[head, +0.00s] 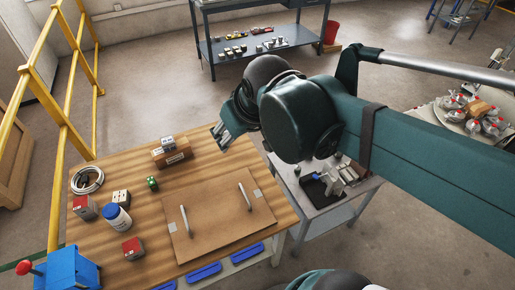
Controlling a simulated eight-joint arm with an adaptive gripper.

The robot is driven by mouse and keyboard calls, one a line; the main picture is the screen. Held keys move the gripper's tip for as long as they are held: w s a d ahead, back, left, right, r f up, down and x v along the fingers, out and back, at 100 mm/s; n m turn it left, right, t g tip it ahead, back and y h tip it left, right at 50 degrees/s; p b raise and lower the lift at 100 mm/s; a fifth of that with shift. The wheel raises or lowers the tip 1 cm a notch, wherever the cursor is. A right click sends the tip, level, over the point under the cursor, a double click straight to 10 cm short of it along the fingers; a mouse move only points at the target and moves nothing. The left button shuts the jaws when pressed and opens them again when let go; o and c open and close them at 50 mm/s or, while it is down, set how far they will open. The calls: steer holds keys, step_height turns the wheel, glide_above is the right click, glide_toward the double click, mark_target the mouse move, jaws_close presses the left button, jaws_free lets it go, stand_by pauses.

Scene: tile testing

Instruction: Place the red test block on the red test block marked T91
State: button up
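Two red-and-grey blocks stand apart on the wooden table. The other red block (133,248) is nearer the front, left of the brown board. Their markings are too small to read, so I cannot tell which is T91. My gripper (221,136) is in the air near the table's back right corner, well away from both blocks. Its fingertips look spread apart with nothing between them.
A blue box with a red knob (71,267) is front left. A handled board (218,214) covers the table's right. A yellow railing (60,110) runs left.

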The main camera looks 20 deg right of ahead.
steer(key=s+d+f+m+t, duration=0.1)
steer(key=s+d+f+m, duration=0.1)
steer(key=s+d+f, duration=0.1)
steer(key=s+d, duration=0.1)
steer(key=s, duration=0.1)
steer(key=shift+s+h, duration=0.3)
